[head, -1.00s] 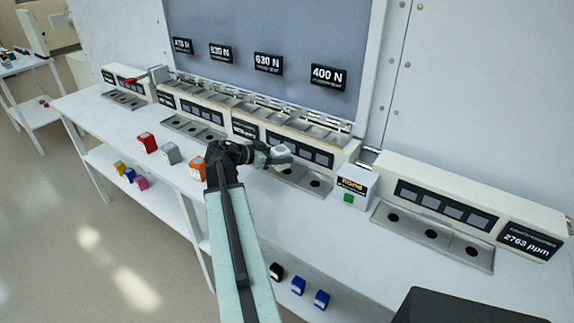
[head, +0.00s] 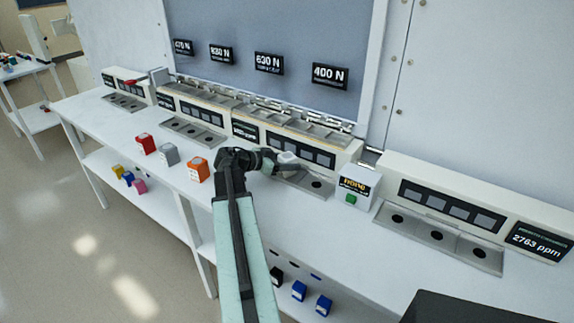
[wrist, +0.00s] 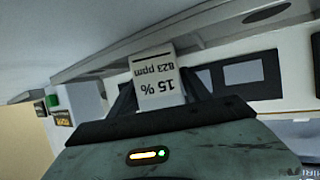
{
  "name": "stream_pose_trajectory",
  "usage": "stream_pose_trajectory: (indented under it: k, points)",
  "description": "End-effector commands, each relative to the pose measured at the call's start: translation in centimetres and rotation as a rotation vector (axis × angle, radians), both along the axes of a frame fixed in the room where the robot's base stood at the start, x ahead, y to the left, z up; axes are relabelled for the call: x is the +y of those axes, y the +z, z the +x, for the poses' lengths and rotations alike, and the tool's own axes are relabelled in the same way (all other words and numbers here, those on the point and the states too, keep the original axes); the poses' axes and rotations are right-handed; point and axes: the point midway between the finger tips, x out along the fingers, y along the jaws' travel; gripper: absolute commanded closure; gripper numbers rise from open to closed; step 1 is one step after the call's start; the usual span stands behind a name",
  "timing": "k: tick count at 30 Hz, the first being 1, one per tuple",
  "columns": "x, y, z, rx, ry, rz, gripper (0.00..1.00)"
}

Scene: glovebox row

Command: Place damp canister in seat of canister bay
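My gripper (head: 282,163) is shut on a pale canister (head: 288,157) and holds it close to the front of the bay on the long bench. In the wrist view the canister (wrist: 156,82) sits between the two dark fingers, its label reading "15 %" and "823 ppm" upside down. The canister bay (head: 313,154) has a dark panel with several grey windows and a metal seat plate (head: 322,192). One round hole shows at the plate's right; my gripper hides its left part. I cannot tell whether the canister touches the plate.
A white box with a green button (head: 357,186) stands right of the bay. Another bay (head: 440,205) reading "2763 ppm" is farther right. Red (head: 146,144), grey (head: 168,154) and orange (head: 198,169) canisters stand left on the bench (head: 105,120). More canisters are on the lower shelf.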

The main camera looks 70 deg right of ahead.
Motion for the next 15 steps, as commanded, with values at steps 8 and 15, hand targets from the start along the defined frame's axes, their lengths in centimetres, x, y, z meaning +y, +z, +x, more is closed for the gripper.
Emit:
stream_pose_trajectory:
  k: [8,15]
  points:
    - [0.0,0.0,0.0,0.000,-0.001,0.000,0.29]
    - [1.4,1.4,1.0,0.000,0.001,0.000,0.29]
